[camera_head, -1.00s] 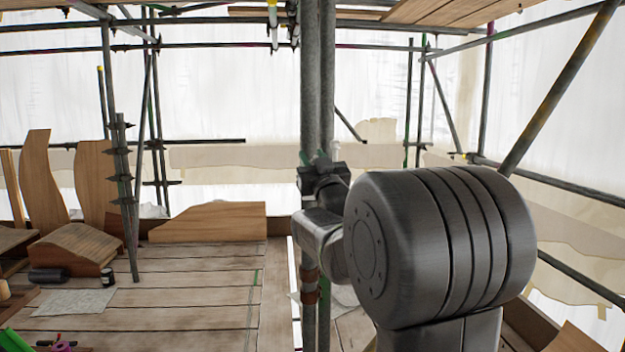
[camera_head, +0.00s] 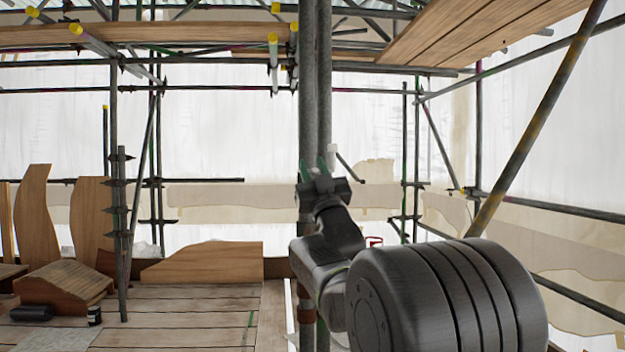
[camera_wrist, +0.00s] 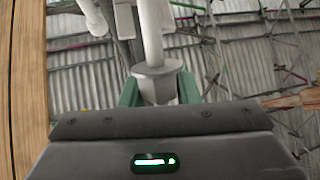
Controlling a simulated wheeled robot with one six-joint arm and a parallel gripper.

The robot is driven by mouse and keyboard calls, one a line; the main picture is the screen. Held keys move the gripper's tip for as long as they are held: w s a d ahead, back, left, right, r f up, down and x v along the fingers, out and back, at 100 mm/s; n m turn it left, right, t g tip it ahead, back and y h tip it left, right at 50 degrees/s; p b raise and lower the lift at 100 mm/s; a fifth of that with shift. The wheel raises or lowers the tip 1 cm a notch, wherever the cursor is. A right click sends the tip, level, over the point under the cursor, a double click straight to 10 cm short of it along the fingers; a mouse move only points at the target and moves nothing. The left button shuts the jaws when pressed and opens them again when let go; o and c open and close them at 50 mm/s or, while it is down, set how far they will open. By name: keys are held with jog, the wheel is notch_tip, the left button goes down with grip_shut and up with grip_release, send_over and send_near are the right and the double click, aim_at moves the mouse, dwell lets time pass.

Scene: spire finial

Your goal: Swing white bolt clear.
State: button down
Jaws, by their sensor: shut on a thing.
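A white bolt (camera_wrist: 154,70) with a wide round collar stands between the green fingers of my gripper (camera_wrist: 158,90) in the wrist view. The fingers are shut on it, with one on each side just below the collar. In the head view my gripper (camera_head: 320,172) is up beside the twin grey poles (camera_head: 316,90), overlapping them in the picture. A small white piece that looks like the bolt (camera_head: 331,155) shows upright at its tip. The lower end of the bolt is hidden by my gripper body.
Other white rods (camera_wrist: 93,14) hang close by at the upper left of the wrist view. A wooden board (camera_wrist: 22,85) runs along its left edge. A diagonal scaffold tube (camera_head: 535,125) stands at right. Plank decking (camera_head: 180,310) lies below, with cut wooden pieces (camera_head: 205,262) at left.

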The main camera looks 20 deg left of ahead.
jog(key=shift+b+v, duration=0.75)
jog(key=shift+v, duration=0.1)
jog(key=shift+a, duration=0.15)
jog(key=shift+s, duration=0.1)
jog(key=c, duration=1.5)
grip_release()
jog(key=shift+s, duration=0.15)
jog(key=shift+o, duration=0.2)
jog(key=v, duration=1.4)
jog(key=shift+p, duration=0.3)
